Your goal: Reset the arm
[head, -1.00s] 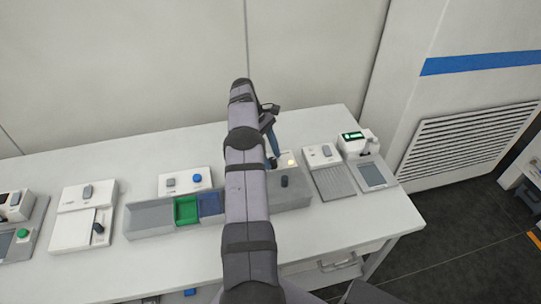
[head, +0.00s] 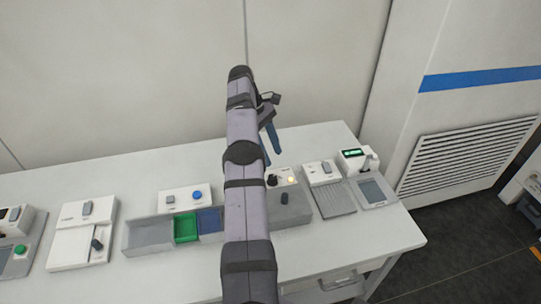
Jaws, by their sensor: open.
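My gripper (head: 270,148) is raised above the back part of the white table (head: 385,232), to the right of my arm. Its two blue fingers point down and stand apart, with nothing seen between them. My arm crosses the middle of the head view from bottom to top and hides part of the table behind it. A grey station (head: 291,213) with a lit yellow button and a dark knob sits below and to the right of the fingers, apart from them.
A tray with a green bin (head: 186,228) and a blue bin (head: 209,220) lies left of my arm. A white box with a blue button (head: 197,196) stands behind it. A device with a green display (head: 352,154) is at the right. The back wall (head: 150,75) rises behind the table.

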